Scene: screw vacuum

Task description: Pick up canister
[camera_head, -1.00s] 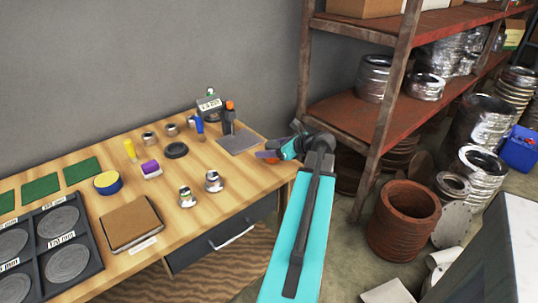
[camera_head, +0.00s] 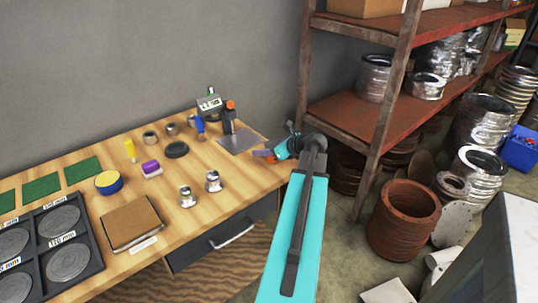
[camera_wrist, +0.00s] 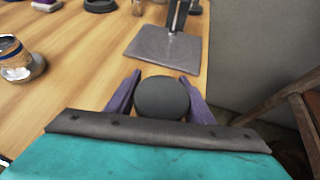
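Two small metal canisters stand upright on the wooden table, one at the left (camera_head: 187,197) and one at the right (camera_head: 213,182). Which of them the task means, I cannot tell. Part of one shows at the left edge of the wrist view (camera_wrist: 18,62). My gripper (camera_head: 265,154) is over the table's right end, to the right of both canisters and apart from them. In the wrist view its two purple fingers (camera_wrist: 160,88) are spread. A dark rounded shape shows between them; whether it is part of the gripper is unclear.
A flat grey plate with a stand (camera_head: 238,140) is at the table's back right. A brown pad (camera_head: 130,223), a black disc (camera_head: 176,149) and a purple item (camera_head: 151,168) lie to the left. A metal rack (camera_head: 340,115) stands close to the right of my arm.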

